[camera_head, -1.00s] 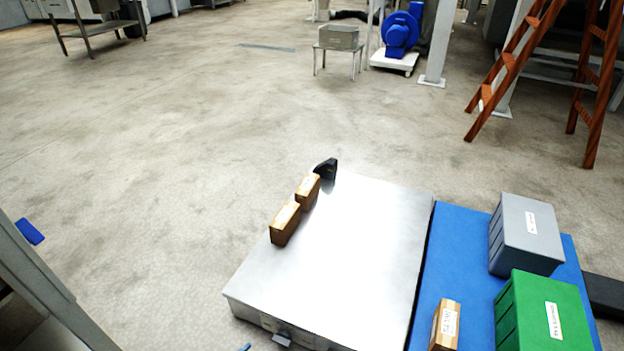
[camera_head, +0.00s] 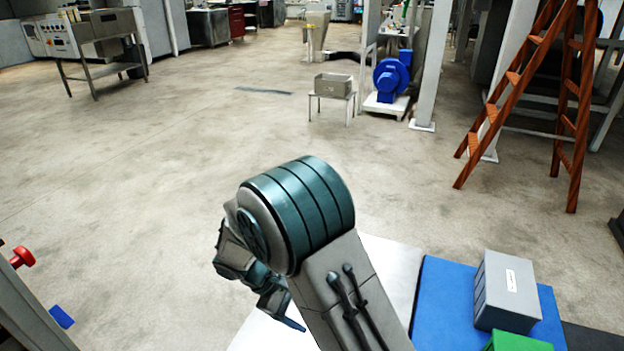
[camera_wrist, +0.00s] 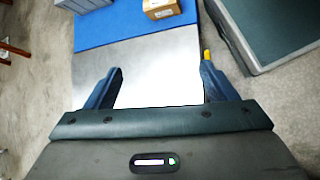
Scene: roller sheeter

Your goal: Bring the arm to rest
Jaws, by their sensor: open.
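My arm (camera_head: 310,230) is raised and bent in the middle of the head view, in front of the metal table. My gripper (camera_wrist: 160,87) shows in the wrist view with its two dark fingers wide apart and nothing between them. It points down over the bare grey metal table top (camera_wrist: 150,65). In the head view the hand is partly hidden behind the arm, at lower left of the elbow.
A blue surface (camera_head: 440,305) adjoins the metal table. It bears a grey box (camera_head: 507,290) and a green box (camera_head: 515,342). A cardboard box (camera_wrist: 160,8) shows in the wrist view. A wooden ladder (camera_head: 520,85) stands farther back. Open floor (camera_head: 150,180) lies left.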

